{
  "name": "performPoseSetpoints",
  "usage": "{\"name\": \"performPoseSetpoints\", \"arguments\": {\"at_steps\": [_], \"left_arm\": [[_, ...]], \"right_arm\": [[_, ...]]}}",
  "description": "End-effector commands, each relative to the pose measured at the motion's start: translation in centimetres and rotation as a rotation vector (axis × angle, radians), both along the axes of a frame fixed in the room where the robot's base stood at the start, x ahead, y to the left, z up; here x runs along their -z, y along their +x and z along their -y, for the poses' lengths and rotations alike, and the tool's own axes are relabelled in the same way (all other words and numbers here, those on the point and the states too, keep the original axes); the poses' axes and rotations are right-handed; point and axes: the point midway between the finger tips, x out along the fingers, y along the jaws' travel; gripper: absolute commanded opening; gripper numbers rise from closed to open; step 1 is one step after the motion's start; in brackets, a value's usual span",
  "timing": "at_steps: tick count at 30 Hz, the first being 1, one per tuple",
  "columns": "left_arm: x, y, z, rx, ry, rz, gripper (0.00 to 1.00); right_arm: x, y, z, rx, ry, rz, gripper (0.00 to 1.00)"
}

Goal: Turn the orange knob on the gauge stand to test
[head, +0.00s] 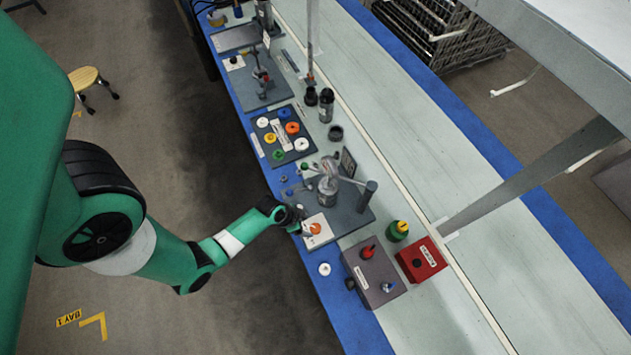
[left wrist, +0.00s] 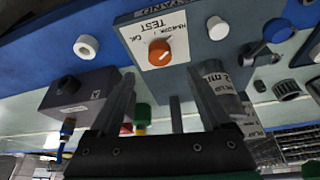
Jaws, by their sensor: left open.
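The orange knob (head: 315,228) sits on a white label plate (head: 320,240) on the grey gauge stand (head: 350,217) at the bench's near edge. In the left wrist view the knob (left wrist: 159,52) shows a white pointer mark, and the plate around it carries the word TEST (left wrist: 154,25). My left gripper (head: 299,220) is just left of the knob in the head view. In the left wrist view the gripper's fingers (left wrist: 165,95) are apart, with nothing between them, and the knob is beyond their tips. My right gripper is not in view.
A grey box (head: 373,275) with a red knob and a red box (head: 421,260) stand right of the gauge stand. A white ring (head: 324,269) lies on the blue edge strip. A tray of coloured caps (head: 283,137) lies farther along the bench.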

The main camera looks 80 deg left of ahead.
Motion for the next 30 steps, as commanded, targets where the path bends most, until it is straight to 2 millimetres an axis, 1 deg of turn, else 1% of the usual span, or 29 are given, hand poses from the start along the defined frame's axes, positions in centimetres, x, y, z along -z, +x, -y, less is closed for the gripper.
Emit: {"name": "performPoseSetpoints", "arguments": {"at_steps": [1, 3, 7, 13, 22, 26, 27, 29, 30], "left_arm": [[2.3, 0.4, 0.0, 0.002, 0.000, 0.000, 0.82], [3.6, 1.0, 0.0, 0.002, 0.000, 0.001, 0.82], [6.0, 2.1, 0.0, 0.003, -0.001, 0.000, 0.82], [7.6, 3.0, -0.1, 0.000, -0.001, 0.000, 0.82], [7.6, 3.1, -0.1, 0.000, -0.001, 0.000, 0.82], [7.6, 3.1, -0.1, -0.001, -0.001, 0.000, 0.58], [7.6, 3.1, -0.1, -0.001, -0.001, 0.000, 0.51], [7.6, 3.1, -0.1, -0.001, -0.001, 0.000, 0.40], [7.6, 3.1, -0.1, -0.001, -0.001, 0.000, 0.33]], "right_arm": [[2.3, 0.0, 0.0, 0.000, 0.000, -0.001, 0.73], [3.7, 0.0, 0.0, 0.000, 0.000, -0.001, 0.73], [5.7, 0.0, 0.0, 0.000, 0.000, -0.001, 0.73], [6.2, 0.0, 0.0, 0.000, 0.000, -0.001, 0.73], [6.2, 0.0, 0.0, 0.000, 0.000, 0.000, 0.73], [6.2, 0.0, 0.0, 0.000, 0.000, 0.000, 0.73], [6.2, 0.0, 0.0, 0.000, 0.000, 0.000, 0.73], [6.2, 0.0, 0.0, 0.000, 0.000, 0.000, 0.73], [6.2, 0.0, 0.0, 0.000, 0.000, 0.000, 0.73]]}}
